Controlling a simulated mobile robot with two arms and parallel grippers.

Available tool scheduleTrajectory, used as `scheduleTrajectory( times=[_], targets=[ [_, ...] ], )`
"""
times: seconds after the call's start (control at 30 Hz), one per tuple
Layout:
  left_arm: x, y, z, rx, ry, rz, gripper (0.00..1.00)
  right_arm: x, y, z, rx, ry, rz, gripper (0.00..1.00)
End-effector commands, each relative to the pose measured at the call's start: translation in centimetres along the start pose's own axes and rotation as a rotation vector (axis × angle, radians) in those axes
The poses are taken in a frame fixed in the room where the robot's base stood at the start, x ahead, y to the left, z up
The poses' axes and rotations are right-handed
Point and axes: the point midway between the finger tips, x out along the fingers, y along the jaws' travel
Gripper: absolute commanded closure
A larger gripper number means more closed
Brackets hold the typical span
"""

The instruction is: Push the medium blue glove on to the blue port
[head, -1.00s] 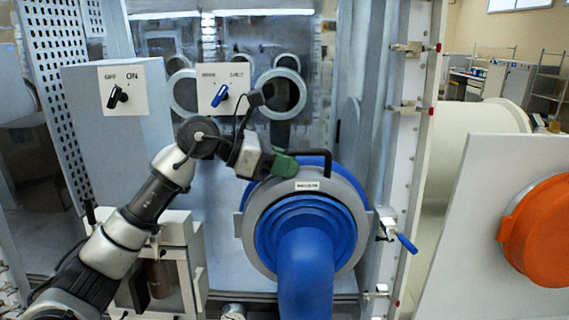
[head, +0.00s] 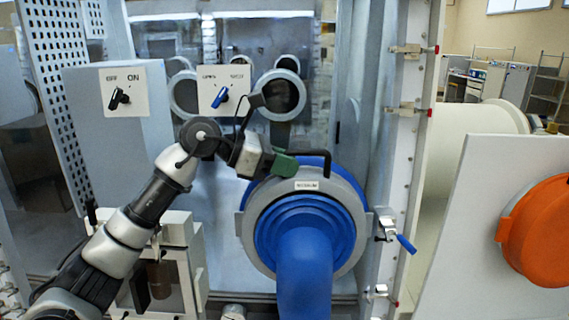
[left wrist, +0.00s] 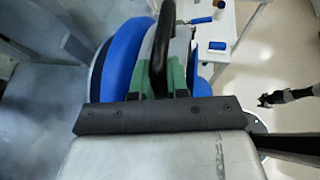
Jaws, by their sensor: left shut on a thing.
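The blue glove (head: 304,262) has a ringed cuff and a thick sleeve hanging down towards me in the middle of the head view. A grey ring (head: 248,238) with a white label surrounds the cuff. A blue rim (head: 318,160) shows behind the ring's top; I cannot tell whether ring and port touch. My left gripper (head: 285,164), with green fingers, is shut at the black handle (head: 328,168) on top of the ring. In the left wrist view the handle (left wrist: 161,50) crosses in front of the green fingers (left wrist: 172,75), and part of the grip is hidden.
A lever with a blue grip (head: 405,243) sticks out right of the ring. Switch boxes (head: 123,89) stand at the upper left. An orange round cover (head: 540,232) is on a white panel at the right. A dark shape (left wrist: 285,98) in the left wrist view is unclear.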

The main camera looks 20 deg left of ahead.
Motion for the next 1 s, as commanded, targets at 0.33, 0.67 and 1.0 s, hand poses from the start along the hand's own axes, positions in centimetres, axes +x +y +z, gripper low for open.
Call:
scheduleTrajectory(
  times=[0.33, 0.67, 1.0],
  targets=[
    [0.1, 0.8, 0.3, 0.002, -0.015, 0.006, 1.0, -0.1, 0.1, 0.0, -0.001, 0.0, 0.001, 0.59],
    [0.3, 1.3, 0.2, 0.002, -0.014, 0.005, 1.0, -0.1, 0.1, 0.0, -0.001, 0.0, 0.001, 0.59],
    [0.3, 1.4, 0.1, 0.001, -0.013, 0.004, 1.0, -0.1, 0.1, 0.0, -0.001, 0.0, 0.001, 0.59]
  ],
)
